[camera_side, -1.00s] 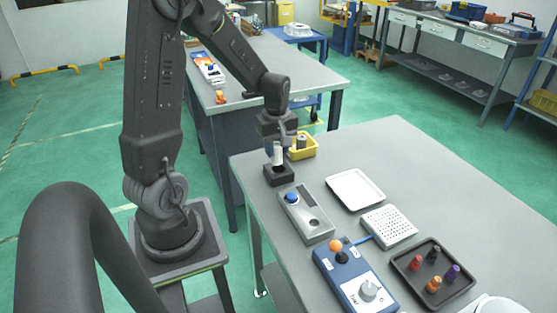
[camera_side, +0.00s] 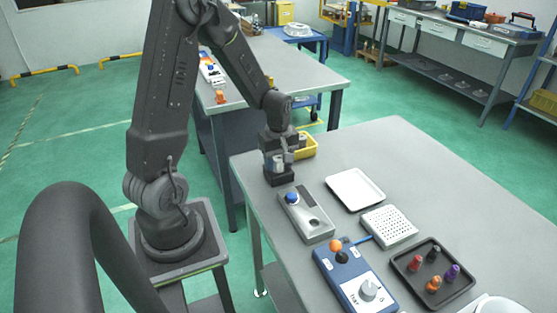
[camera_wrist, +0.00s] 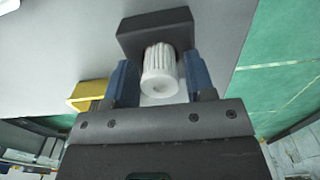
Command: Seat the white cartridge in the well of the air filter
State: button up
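The white ribbed cartridge (camera_wrist: 160,68) is between the blue-padded fingers of my gripper (camera_wrist: 160,80) in the wrist view. The air filter is a dark block (camera_wrist: 152,24) just beyond the cartridge. In the side view my gripper (camera_side: 277,161) is low over the dark block (camera_side: 279,179) at the table's far left corner. Only a little of the cartridge (camera_side: 275,162) shows there. The well is hidden, so how deep the cartridge sits in it cannot be told.
A yellow bin (camera_side: 305,146) stands close behind my gripper. A grey box with a blue knob (camera_side: 292,197) lies just in front of the block. A white tray (camera_side: 356,174) and a perforated plate (camera_side: 390,242) are to the right.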

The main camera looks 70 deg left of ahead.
aim_at(279, 158)
jog(key=shift+o, duration=0.7)
notch_tip(279, 158, up, 11)
jog(key=s+d+r+m+t, duration=0.2)
jog(key=s+d+r+m, duration=0.3)
jog(key=d+m, duration=0.4)
jog(key=s+d+r+m+t, duration=0.3)
jog(key=s+d+r+m, duration=0.2)
jog(key=d+m, duration=0.4)
jog(key=shift+d+t, duration=0.3)
jog(key=shift+d, duration=0.4)
dwell(0.6)
